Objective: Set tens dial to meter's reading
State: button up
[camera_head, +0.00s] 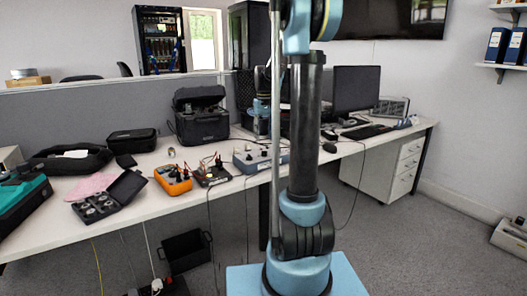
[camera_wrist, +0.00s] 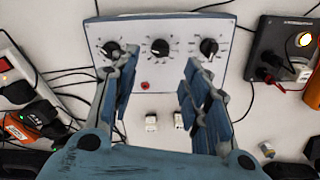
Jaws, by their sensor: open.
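A white-fronted dial box (camera_wrist: 180,78) with a blue edge fills the middle of the wrist view; it also shows on the table in the head view (camera_head: 250,164). It has a left dial (camera_wrist: 112,49), a middle dial (camera_wrist: 160,48) and a right dial (camera_wrist: 208,47), all with black knobs. Which is the tens dial I cannot read. My gripper (camera_wrist: 160,66) is open and empty, its blue fingers either side of the middle dial in the picture; contact cannot be told. An orange meter (camera_head: 173,179) stands left of the box in the head view; its reading is not legible.
A black unit (camera_head: 211,174) with leads stands between meter and box; its round lamp (camera_wrist: 304,39) glows in the wrist view. Cables and a power strip (camera_wrist: 22,68) lie at the wrist view's left. An open black case (camera_head: 202,115) stands behind on the table.

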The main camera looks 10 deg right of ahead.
aim_at(264, 153)
notch_tip(264, 153, down, 8)
jog(key=shift+r, duration=0.2)
jog(key=shift+c, duration=0.3)
grip_shut()
